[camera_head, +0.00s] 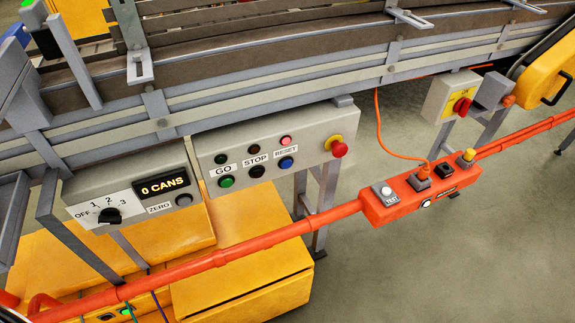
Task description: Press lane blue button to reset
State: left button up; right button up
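The blue button (286,163) sits on a grey control panel (310,147) under the conveyor, below the RESET label (286,150). A pink-red button (285,140) is just above that label. To the left on the same panel are a green button (226,182) by the GO label and dark buttons around the STOP label (255,160). A red mushroom button (339,149) on a yellow base is at the panel's right end. Nothing covers the blue button. Neither of my grippers shows in the head view.
An orange rail (215,260) with an orange TEST box (420,190) runs in front, below the panel. A counter box (135,193) reading "0 CANS" is left of the panel. The concrete floor (470,260) is clear.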

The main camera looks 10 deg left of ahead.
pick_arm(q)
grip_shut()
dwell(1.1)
